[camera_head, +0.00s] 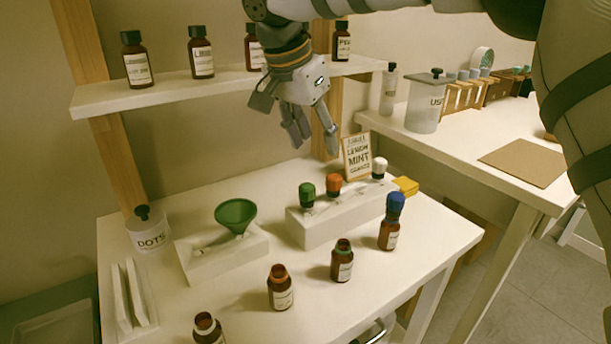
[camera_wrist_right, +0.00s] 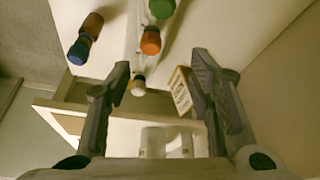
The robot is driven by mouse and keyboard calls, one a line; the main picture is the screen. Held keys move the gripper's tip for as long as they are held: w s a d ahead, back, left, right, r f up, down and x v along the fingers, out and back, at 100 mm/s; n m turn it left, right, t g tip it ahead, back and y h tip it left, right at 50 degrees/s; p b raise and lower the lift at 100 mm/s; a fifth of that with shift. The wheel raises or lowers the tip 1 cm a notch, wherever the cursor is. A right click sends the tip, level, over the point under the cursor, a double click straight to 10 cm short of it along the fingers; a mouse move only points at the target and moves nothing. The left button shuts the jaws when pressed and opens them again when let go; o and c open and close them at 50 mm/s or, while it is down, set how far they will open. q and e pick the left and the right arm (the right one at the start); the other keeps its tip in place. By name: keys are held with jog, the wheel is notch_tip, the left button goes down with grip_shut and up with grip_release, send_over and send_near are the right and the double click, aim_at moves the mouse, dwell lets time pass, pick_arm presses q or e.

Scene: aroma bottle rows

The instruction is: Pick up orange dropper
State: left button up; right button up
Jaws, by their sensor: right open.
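The orange dropper (camera_head: 333,184) stands in a white holder block (camera_head: 322,232), between a green dropper (camera_head: 307,194) and a white dropper (camera_head: 379,167). In the right wrist view the orange dropper (camera_wrist_right: 151,41) lies between the finger lines, beyond the tips. My right gripper (camera_head: 313,140) is open and empty, above and behind the orange dropper, clear of it. Its two fingers (camera_wrist_right: 160,72) are spread apart in the right wrist view. My left gripper is not in view.
A small sign (camera_head: 357,157) stands behind the block. A shelf (camera_head: 180,95) with brown bottles is behind my right gripper. A blue-capped bottle (camera_head: 391,222), open brown bottles (camera_head: 281,288) and a green funnel (camera_head: 236,214) share the table. A side table (camera_head: 455,150) is right.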

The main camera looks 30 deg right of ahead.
aim_at(334, 176)
jog(key=f, duration=0.1)
jog(key=d+f, duration=0.1)
jog(key=s+d+f, duration=0.1)
jog(key=f, duration=0.1)
jog(key=shift+s, duration=0.1)
jog(key=x, duration=0.7)
jog(key=shift+w+d+r, duration=0.15)
jog(key=shift+w+d, duration=0.1)
jog(key=shift+w, duration=0.05)
jog(key=c, duration=0.8)
